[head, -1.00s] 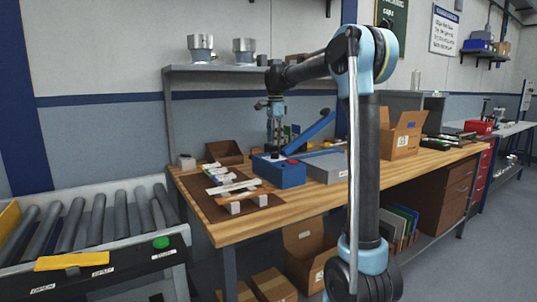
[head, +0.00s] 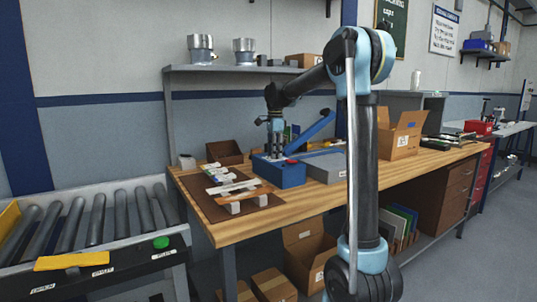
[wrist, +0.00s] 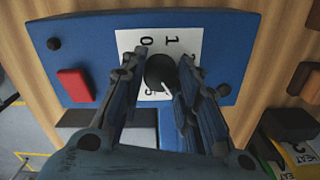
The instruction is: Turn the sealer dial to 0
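The sealer is a blue box (head: 283,175) on the wooden bench; its blue top fills much of the wrist view (wrist: 225,40). The round black dial (wrist: 159,70) sits on a white number plate (wrist: 128,40). The 0 is at the plate's upper left and the 1 at its upper right; a partly covered mark, perhaps a 3, is below the dial. The dial's white pointer line points to the lower right, away from the 0. My gripper (wrist: 161,68) is open, one finger on each side of the dial. I cannot tell whether either finger touches it.
A red button (wrist: 75,85) is on the sealer's top, left of the dial. The sealer's blue lever arm (head: 312,131) slants up to the right. A grey case (head: 325,167) stands right of the sealer, and a brown mat (head: 208,207) with several parts lies left.

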